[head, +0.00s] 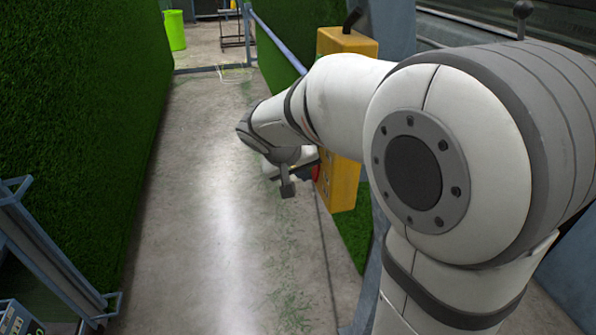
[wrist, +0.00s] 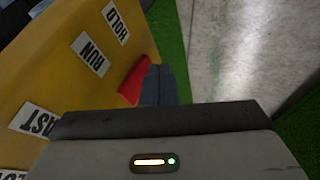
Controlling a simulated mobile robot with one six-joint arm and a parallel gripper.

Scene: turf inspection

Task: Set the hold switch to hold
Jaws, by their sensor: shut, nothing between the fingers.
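The yellow control box (head: 345,186) stands right of the walkway in the head view, partly behind my arm. In the wrist view its yellow face (wrist: 60,62) fills the left side. It bears a HOLD label (wrist: 115,22), a RUN label (wrist: 90,55) and a partly cut-off label ending in AST (wrist: 36,119). A red part (wrist: 134,82), perhaps the switch handle, sticks out near RUN and HOLD; a bit of red (head: 316,173) shows in the head view. My gripper (wrist: 158,84) is shut and empty, right beside the red part. I cannot tell if they touch.
A green turf wall (head: 80,130) lines the left of the concrete walkway (head: 205,200). A blue-grey metal frame (head: 50,250) stands at the lower left. A lime bin (head: 175,30) and a dark stand (head: 236,28) are far back. The walkway's middle is clear.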

